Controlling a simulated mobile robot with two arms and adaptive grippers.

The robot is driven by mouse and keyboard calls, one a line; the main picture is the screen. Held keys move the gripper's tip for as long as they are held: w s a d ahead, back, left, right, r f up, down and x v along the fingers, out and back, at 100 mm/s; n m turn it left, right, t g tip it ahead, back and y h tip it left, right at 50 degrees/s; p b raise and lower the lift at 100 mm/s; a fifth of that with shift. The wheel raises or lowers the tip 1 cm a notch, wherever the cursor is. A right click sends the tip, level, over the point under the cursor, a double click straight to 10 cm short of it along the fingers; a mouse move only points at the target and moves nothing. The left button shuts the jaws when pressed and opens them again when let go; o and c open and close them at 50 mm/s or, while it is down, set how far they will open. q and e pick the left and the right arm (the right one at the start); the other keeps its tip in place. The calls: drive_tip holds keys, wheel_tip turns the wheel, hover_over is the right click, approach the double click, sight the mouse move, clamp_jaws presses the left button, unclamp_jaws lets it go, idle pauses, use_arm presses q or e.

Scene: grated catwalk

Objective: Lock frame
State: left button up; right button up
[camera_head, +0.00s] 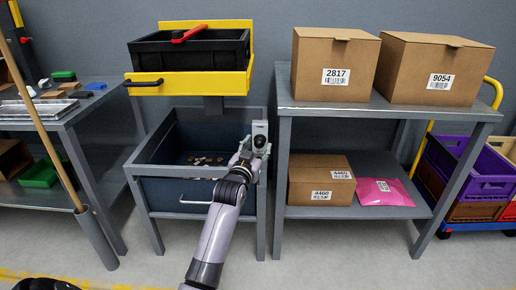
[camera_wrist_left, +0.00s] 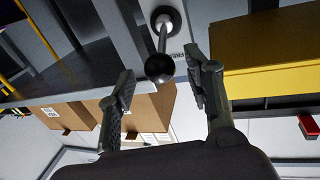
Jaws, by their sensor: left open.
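The yellow frame (camera_head: 195,84) holds a black crate above a grey-blue bin. A small grey lock unit (camera_head: 260,128) sits at the right side, below the frame. In the left wrist view a metal lever (camera_wrist_left: 162,40) with a black ball knob (camera_wrist_left: 157,68) projects from a grey plate. My left gripper (camera_head: 255,152) is at the lock unit. In the left wrist view its open fingers (camera_wrist_left: 160,75) lie on either side of the knob, with visible gaps; exact depth is unclear. It holds nothing. My right gripper is not in view.
The black crate (camera_head: 190,52) carries a red item (camera_head: 189,34). The bin (camera_head: 195,190) below holds several small pieces. A grey shelf (camera_head: 345,108) with boxes stands close to my left gripper's right. A table (camera_head: 50,120) and leaning pole (camera_head: 42,110) are at left.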

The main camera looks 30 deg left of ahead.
use_arm(q)
drive_tip(key=shift+w+a, duration=0.15)
drive_tip(key=shift+w, duration=0.45)
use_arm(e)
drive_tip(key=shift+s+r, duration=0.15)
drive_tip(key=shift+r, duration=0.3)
use_arm(q)
drive_tip(key=shift+c, duration=0.6)
clamp_jaws()
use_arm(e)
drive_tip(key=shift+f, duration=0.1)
use_arm(q)
drive_tip(key=shift+f, duration=0.1)
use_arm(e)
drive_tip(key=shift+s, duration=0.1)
